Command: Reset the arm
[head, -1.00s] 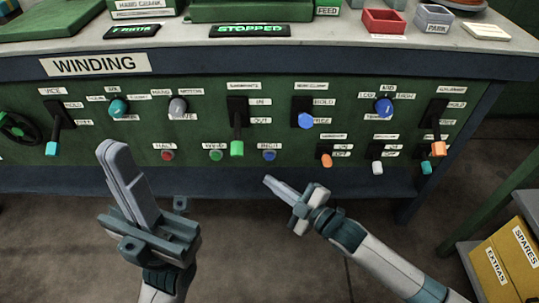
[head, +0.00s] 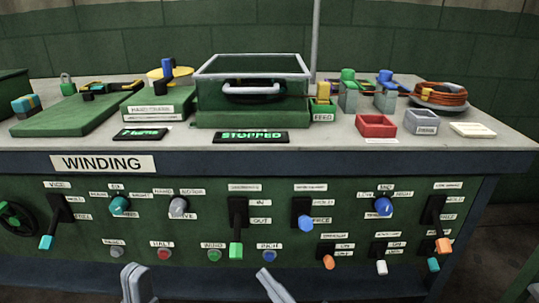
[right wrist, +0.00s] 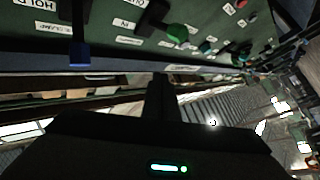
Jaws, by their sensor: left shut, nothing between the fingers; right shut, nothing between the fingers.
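My left gripper (head: 137,283) shows at the bottom of the head view, only its fingers in frame. The fingers are together and hold nothing. My right gripper (head: 270,285) is to its right at the bottom edge, also shut and empty. Both are in front of the lower part of the green control panel (head: 130,236), and neither visibly grips a control. In the right wrist view my right gripper (right wrist: 162,95) shows as a dark shape against the panel's lower edge. The rest of both arms is out of the head view.
The panel carries a green-tipped lever (head: 236,249), a blue-tipped lever (head: 305,222), several knobs and buttons. On the bench top stand a green lidded box (head: 252,100), a display reading STOPPED (head: 251,137), a red tray (head: 376,126), a grey PARK tray (head: 421,122) and a copper-coloured coil (head: 440,94).

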